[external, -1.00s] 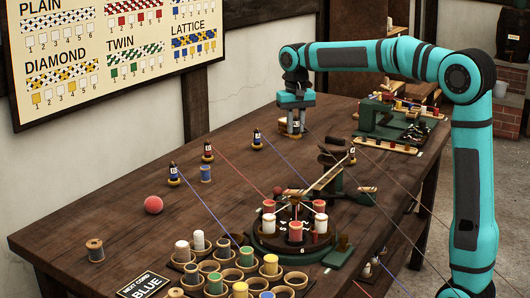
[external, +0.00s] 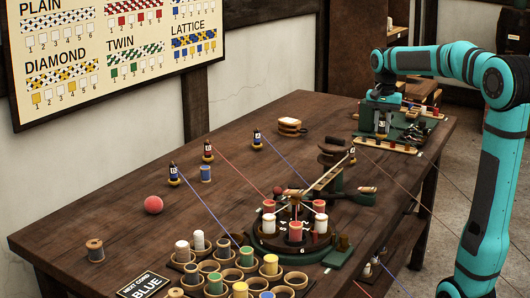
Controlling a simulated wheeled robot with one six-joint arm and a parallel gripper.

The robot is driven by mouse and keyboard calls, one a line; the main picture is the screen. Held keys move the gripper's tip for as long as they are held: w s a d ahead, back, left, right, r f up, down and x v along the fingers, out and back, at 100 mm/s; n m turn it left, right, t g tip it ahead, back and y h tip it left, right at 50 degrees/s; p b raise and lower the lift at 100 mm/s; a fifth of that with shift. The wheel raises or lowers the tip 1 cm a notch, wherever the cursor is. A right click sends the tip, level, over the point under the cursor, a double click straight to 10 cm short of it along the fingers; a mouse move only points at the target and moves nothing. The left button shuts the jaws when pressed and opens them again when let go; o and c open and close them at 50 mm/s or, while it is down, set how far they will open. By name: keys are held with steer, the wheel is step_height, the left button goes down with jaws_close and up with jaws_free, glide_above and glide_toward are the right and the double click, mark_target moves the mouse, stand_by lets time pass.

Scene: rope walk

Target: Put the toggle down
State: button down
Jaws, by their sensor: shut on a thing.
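My gripper (external: 382,122) is at the far right end of the table, over the green stand (external: 368,119) with its wooden strips. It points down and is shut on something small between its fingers. I take this to be the toggle, but the fingers hide most of it and its shape is too small to tell. I cannot tell whether it touches the stand.
A tan and dark stack (external: 289,127) lies near the back edge. A round braiding stand (external: 295,232), ringed trays of spools (external: 230,274) and a red ball (external: 153,205) are nearer. Cords stretch low across the dark wooden table (external: 120,220).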

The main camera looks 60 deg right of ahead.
steer(key=shift+s+d+f, duration=0.1)
steer(key=shift+s+f, duration=0.15)
steer(key=shift+f, duration=4.75)
steer(key=shift+f, duration=0.1)
steer(key=c, duration=1.3)
jaws_free()
steer(key=shift+o, duration=0.2)
step_height(320, 180, up, 12)
steer(key=shift+r, duration=0.1)
